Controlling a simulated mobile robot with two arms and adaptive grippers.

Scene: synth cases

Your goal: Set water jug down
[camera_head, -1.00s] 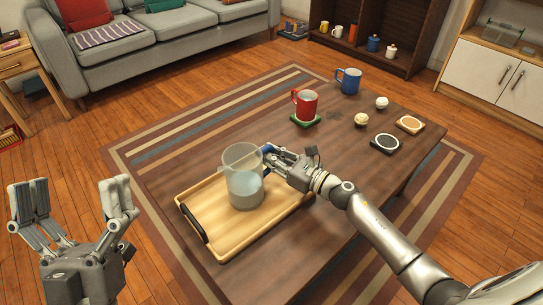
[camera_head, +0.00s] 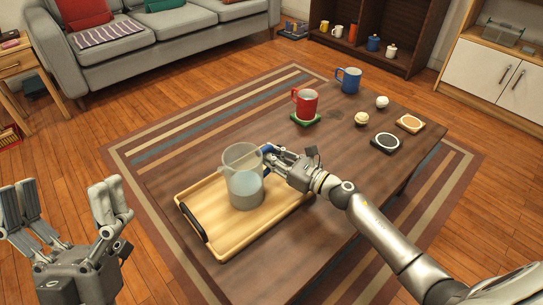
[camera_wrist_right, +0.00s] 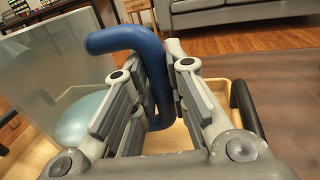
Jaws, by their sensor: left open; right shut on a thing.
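The water jug (camera_head: 244,178) is clear, with pale water in its lower part and a blue handle. It is upright at the wooden tray (camera_head: 270,217); I cannot tell whether its base touches the tray floor. My right gripper (camera_head: 277,158) is shut on the jug's blue handle. In the right wrist view the blue handle (camera_wrist_right: 150,58) lies between the fingers (camera_wrist_right: 158,95), with the clear jug wall (camera_wrist_right: 52,75) to the left. My left gripper (camera_head: 65,215) is open and empty, left of the table over the floor.
A red mug (camera_head: 306,106) stands on a green coaster (camera_head: 305,121). A blue mug (camera_head: 349,80), two small round things, a dark coaster (camera_head: 387,142) and a tan coaster (camera_head: 410,124) are at the table's far right. The tray has a dark handle (camera_head: 193,223). Bare tabletop (camera_head: 200,160) lies behind the tray.

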